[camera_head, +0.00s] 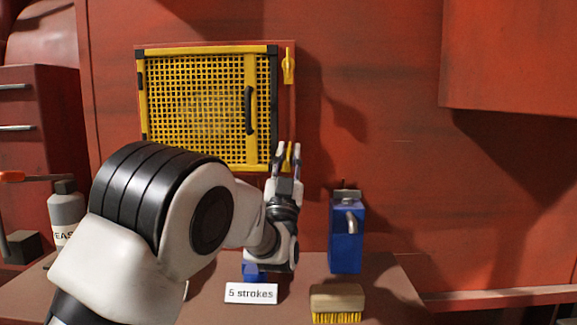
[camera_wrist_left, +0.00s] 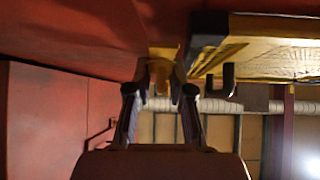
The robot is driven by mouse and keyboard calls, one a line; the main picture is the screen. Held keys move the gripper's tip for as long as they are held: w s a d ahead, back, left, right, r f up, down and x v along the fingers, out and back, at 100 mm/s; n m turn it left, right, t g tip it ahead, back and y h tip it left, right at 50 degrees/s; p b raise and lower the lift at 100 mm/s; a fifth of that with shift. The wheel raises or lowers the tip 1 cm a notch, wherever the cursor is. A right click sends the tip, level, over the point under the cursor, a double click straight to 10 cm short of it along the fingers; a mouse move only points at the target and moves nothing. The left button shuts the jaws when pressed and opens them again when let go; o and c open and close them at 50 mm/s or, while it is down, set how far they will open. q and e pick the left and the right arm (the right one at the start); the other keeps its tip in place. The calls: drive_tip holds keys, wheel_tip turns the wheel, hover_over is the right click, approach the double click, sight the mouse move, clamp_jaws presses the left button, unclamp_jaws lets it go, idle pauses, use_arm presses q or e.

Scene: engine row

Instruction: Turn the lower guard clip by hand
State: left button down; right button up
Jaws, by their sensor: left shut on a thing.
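The lower guard clip (camera_head: 288,157) is a small yellow piece at the lower right corner of the yellow mesh guard (camera_head: 195,105). The upper guard clip (camera_head: 288,66) is yellow and stands upright at the guard's upper right. My left gripper (camera_head: 287,158) reaches up to the lower clip, its two fingers on either side of it. In the left wrist view the lower clip (camera_wrist_left: 160,72) sits between the fingertips of the left gripper (camera_wrist_left: 160,95), which is shut on it. The fingers hide part of the clip. My right gripper is not in view.
A blue container (camera_head: 346,235) with a metal spout stands right of my left wrist. A brush (camera_head: 337,301) and a "5 strokes" card (camera_head: 251,294) are on the bench. A grey bottle (camera_head: 66,212) stands at left. The red wall right of the guard is clear.

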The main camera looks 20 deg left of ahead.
use_arm(q)
drive_tip(key=n+y, duration=0.2)
drive_tip(key=n, duration=0.1)
drive_tip(key=shift+g+y+b, duration=0.3)
drive_tip(key=shift+y, duration=0.1)
drive_tip(key=shift+n+y, duration=0.4)
drive_tip(key=c, duration=1.3)
unclamp_jaws()
drive_tip(key=shift+w+a+f, duration=0.1)
drive_tip(key=shift+w+f, duration=0.05)
drive_tip(key=shift+w, duration=0.05)
drive_tip(key=shift+s, duration=0.1)
